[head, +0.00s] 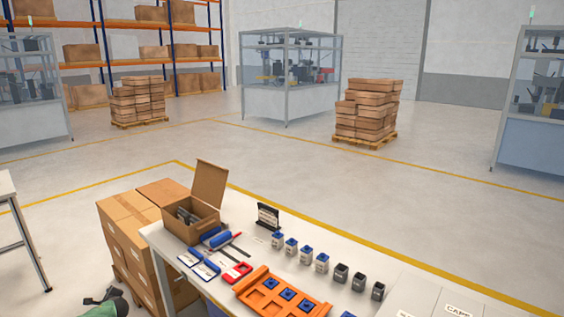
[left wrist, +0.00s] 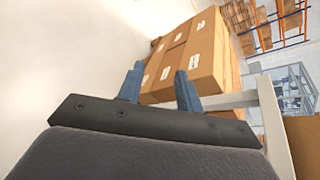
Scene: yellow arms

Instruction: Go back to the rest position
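My left gripper (left wrist: 160,68) shows in the left wrist view. Its two blue fingers stand apart with nothing between them, so it is open and empty. Behind the fingers is a stack of brown cardboard boxes (left wrist: 190,58), and pale floor lies to the left. The gripper does not appear to touch the boxes. In the head view a dark and green shape is cut off at the bottom left edge; I cannot tell what it is. My right gripper is in neither view.
A white worktable (head: 346,259) holds an open cardboard box (head: 191,216), an orange tray (head: 262,291), a red frame (head: 236,272), a black sign (head: 268,216) and a row of small blue-topped and dark containers. Stacked cartons (head: 130,245) stand at the table's left end.

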